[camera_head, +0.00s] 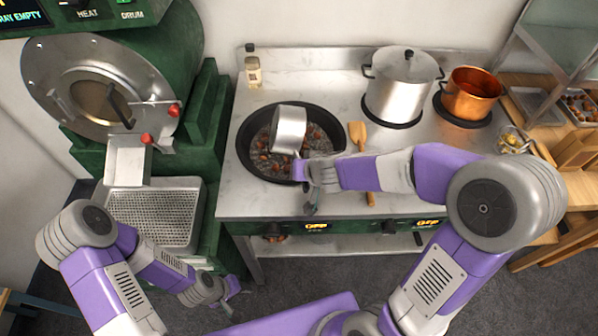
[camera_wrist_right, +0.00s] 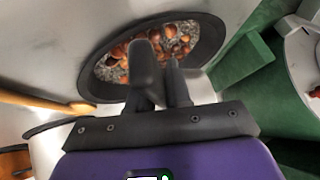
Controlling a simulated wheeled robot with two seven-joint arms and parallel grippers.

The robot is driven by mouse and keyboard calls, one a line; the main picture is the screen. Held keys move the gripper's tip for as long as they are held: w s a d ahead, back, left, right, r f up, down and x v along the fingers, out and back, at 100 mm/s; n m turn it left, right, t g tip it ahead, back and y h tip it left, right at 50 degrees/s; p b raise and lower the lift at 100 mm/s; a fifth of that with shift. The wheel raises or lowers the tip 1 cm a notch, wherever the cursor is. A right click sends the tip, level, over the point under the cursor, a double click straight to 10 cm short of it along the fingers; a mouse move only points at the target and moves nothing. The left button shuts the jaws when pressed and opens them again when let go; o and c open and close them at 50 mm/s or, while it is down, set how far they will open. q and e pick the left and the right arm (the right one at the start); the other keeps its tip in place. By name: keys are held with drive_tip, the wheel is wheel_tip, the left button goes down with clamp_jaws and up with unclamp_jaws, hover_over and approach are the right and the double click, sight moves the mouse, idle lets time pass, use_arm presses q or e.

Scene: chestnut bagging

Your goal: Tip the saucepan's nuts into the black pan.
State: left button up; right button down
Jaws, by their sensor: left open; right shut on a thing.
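The small silver saucepan (camera_head: 289,130) is tilted over the black pan (camera_head: 243,150) on the stove. Its inside is hidden, so I cannot tell whether nuts remain in it. Brown nuts (camera_head: 264,143) lie among grey pebbles in the black pan; they also show in the right wrist view (camera_wrist_right: 176,40). My right gripper (camera_head: 301,171) is at the pan's near right rim, shut on the saucepan's handle, which is mostly hidden; its dark fingers fill the middle of the right wrist view (camera_wrist_right: 162,78). My left gripper (camera_head: 232,290) is open and empty, low in front of the stove.
A lidded steel pot (camera_head: 398,95) and a copper pot (camera_head: 470,95) stand right of the pan. A wooden spatula (camera_head: 357,135) lies between, partly under my right arm. A green roaster (camera_head: 110,85) with a perforated tray (camera_head: 150,185) stands left. A seasoning bottle (camera_head: 253,75) stands behind.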

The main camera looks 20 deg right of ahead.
drive_tip(key=shift+s+d+f+y+b, duration=0.1)
drive_tip(key=shift+d+f+y+b, duration=0.35)
drive_tip(key=shift+b, duration=0.6)
drive_tip(key=shift+d+r+m+t+y+b, duration=0.15)
drive_tip(key=shift+m+t+y+b, duration=0.25)
drive_tip(key=shift+y+b, duration=0.25)
